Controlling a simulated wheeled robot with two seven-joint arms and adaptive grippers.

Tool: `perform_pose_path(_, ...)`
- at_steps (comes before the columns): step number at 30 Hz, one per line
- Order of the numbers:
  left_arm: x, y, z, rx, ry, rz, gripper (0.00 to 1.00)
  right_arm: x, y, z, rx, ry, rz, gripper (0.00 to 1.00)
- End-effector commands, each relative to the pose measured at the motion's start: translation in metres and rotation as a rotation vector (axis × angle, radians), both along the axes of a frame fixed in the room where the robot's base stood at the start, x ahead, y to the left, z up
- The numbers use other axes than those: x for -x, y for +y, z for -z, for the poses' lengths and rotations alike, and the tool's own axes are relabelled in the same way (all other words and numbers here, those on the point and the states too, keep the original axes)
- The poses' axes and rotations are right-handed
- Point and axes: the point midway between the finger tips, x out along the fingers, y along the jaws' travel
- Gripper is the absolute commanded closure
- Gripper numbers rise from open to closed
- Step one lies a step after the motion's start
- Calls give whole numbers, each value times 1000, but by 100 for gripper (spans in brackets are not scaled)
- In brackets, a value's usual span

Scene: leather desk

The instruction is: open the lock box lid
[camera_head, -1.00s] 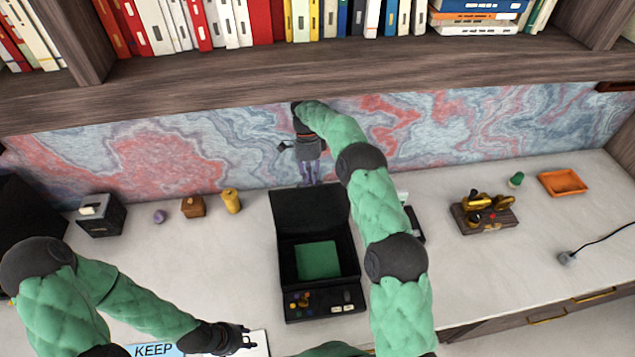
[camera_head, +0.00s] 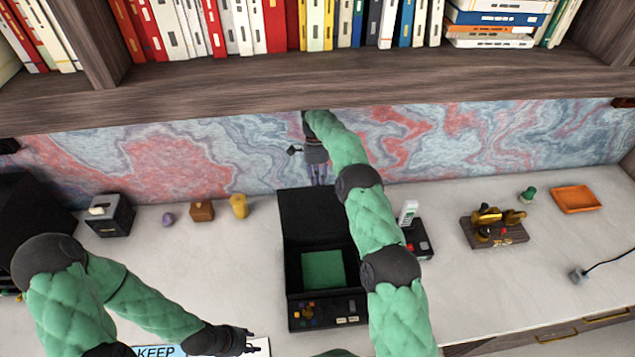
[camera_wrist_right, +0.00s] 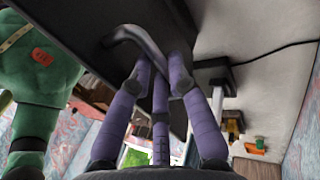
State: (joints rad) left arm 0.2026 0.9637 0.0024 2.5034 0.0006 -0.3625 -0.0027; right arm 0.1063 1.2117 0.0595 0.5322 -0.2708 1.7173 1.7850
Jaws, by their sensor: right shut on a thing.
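The black lock box (camera_head: 292,280) stands on the desk, its lid (camera_head: 305,210) raised at the back and the box open. A green bottom shows inside, and its front panel (camera_head: 329,307) has small colored buttons. My right gripper (camera_head: 319,178) is at the lid's top edge, its arm crossing over the box's right side. In the right wrist view its purple fingers (camera_wrist_right: 162,80) are closed around a grey curved handle (camera_wrist_right: 135,45) on the dark lid. My left gripper (camera_head: 252,342) is low over the desk, left of the box, with its fingertips apart and empty.
A telephone (camera_head: 416,238) stands right of the box, partly behind my right arm. A gold ornament on a wooden base (camera_head: 494,231) and an orange tray (camera_head: 576,199) are farther right. A sign (camera_head: 160,351) lies near my left gripper. A bookshelf (camera_head: 300,80) overhangs the back.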

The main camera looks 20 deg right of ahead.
Motion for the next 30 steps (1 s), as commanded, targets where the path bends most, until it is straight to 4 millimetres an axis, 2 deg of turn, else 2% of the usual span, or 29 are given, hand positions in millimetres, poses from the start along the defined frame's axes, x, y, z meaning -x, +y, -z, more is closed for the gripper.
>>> perform_pose_path(1, 0, 0, 1, 0, 0, 0, 60, 4, 0, 18, 4, 16, -3, 100)
perform_pose_path(2, 0, 0, 1, 0, 0, 0, 60, 4, 0, 18, 5, 17, -4, 100)
perform_pose_path(3, 0, 0, 1, 0, 0, 0, 60, 4, 0, 18, 5, 17, -4, 73)
perform_pose_path(5, 0, 0, 1, 0, 0, 0, 60, 4, 0, 17, 5, 17, -4, 57)
perform_pose_path(22, 0, 0, 1, 0, 0, 0, 60, -1, 1, 4, 1, -4, 0, 57)
perform_pose_path(26, 0, 0, 0, 0, 0, 0, 60, -1, 1, -12, 1, -5, 0, 57)
perform_pose_path(30, 0, 0, 0, 0, 0, 0, 60, 1, 1, -38, 2, -1, -2, 57)
